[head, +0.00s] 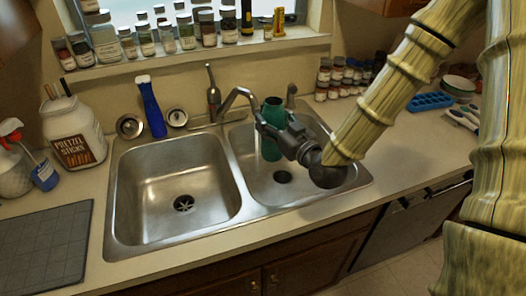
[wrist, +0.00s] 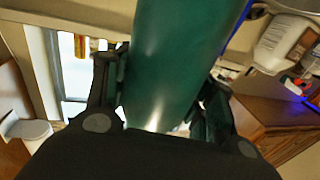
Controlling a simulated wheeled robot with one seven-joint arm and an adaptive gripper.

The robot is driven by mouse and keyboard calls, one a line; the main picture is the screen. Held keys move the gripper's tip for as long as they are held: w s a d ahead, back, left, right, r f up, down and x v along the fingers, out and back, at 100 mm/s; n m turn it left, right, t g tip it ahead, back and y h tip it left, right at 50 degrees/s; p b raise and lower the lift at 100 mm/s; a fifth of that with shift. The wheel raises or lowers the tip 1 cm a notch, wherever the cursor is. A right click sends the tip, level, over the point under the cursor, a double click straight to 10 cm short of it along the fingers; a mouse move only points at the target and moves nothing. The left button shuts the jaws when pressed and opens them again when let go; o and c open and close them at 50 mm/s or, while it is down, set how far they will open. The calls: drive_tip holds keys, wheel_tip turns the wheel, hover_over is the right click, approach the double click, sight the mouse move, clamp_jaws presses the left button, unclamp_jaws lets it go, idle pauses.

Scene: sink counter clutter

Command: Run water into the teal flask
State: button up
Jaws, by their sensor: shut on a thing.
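My gripper (head: 276,136) is shut on the teal flask (head: 273,112) over the right sink basin. In the wrist view the flask (wrist: 180,65) fills the space between the two fingers. In the head view it stands roughly upright, with its middle partly hidden by the gripper. The faucet (head: 236,98) arches over from the left, and its spout tip shows at the flask's left edge. A pale streak like running water (head: 257,140) drops below the tip, beside the flask in the picture. I cannot tell whether any enters the flask's mouth.
The double sink's left basin (head: 150,190) is empty. A pretzel jar (head: 72,132) is at left. Several spice jars (head: 335,80) and a blue tray (head: 430,101) are at right.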

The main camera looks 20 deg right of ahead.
sight(269, 157)
drive_tip(key=shift+s+d+f, duration=0.1)
drive_tip(key=shift+d+f, duration=0.1)
drive_tip(key=shift+f, duration=0.5)
drive_tip(key=f, duration=0.1)
drive_tip(key=a+f+b, duration=0.1)
drive_tip(key=f, duration=0.1)
drive_tip(key=shift+a+f, duration=0.15)
drive_tip(key=shift+a, duration=0.2)
wheel_tip(269, 157, down, 8)
drive_tip(key=b, duration=0.3)
drive_tip(key=shift+d, duration=0.15)
drive_tip(key=shift+s+d+f, duration=0.1)
drive_tip(key=shift+f, duration=0.2)
drive_tip(key=w+f+b, duration=0.3)
drive_tip(key=w+f, duration=0.1)
drive_tip(key=w, duration=1.2)
drive_tip(key=shift+d, duration=0.3)
drive_tip(key=shift+s, duration=0.1)
idle(0.4)
